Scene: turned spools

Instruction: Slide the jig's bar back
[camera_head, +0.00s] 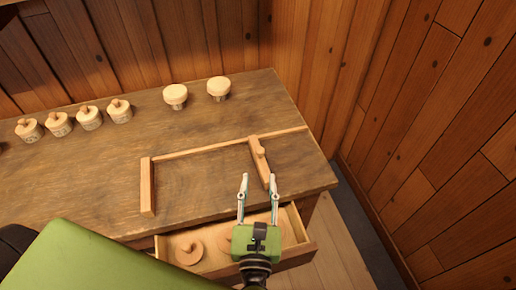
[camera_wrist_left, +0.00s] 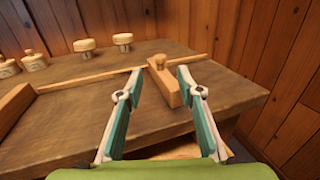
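The wooden jig lies on the workbench. It has a long thin rail (camera_head: 205,145), a fixed end block (camera_head: 147,188) at left and a bar (camera_head: 262,168) near the right end, with a small round knob on top. The bar also shows in the left wrist view (camera_wrist_left: 168,86), beyond the fingertips and slightly toward the right one. My left gripper (camera_head: 258,182) is open and empty at the bar's near end. Its fingers are spread; the right fingertip overlaps the bar's near end in the head view. I cannot tell whether they touch. My right gripper is not in view.
Two round-topped wooden pieces (camera_head: 176,94) and several knobbed lidded pots (camera_head: 89,118) stand at the workbench's back and left. An open drawer (camera_head: 302,249) with round wooden pieces juts out below the front edge. Plank walls (camera_head: 420,130) close the back and right.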

